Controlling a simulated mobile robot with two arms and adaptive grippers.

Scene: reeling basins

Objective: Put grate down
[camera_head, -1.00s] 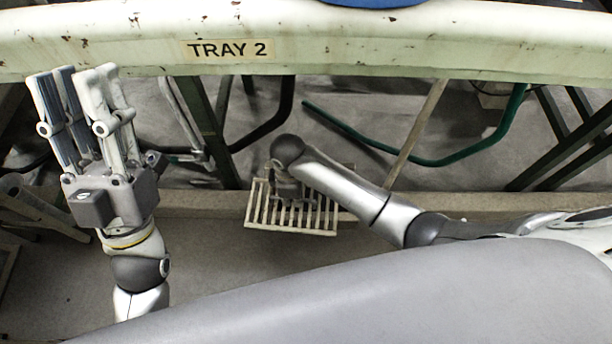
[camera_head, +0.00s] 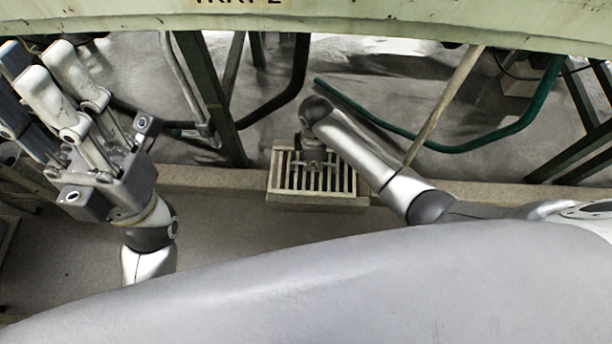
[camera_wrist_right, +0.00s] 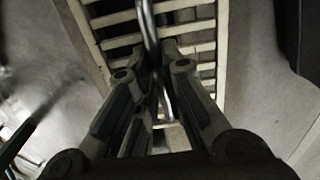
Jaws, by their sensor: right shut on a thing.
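The pale slatted grate (camera_head: 342,181) is in the middle of the head view, over the floor beside a low concrete ledge. My right gripper (camera_head: 312,157) is above it, its fingers mostly hidden behind my wrist in the head view. In the right wrist view, my right gripper (camera_wrist_right: 153,88) is shut on the metal bar handle (camera_wrist_right: 150,38) that crosses the grate (camera_wrist_right: 205,48). I cannot tell whether the grate touches the floor. My left gripper (camera_head: 38,72) is raised at the left, open and empty.
The rusty-edged pale tray (camera_head: 400,22) spans the top of the head view. The low ledge (camera_head: 215,178) runs behind the grate. Floor left of the grate is clear.

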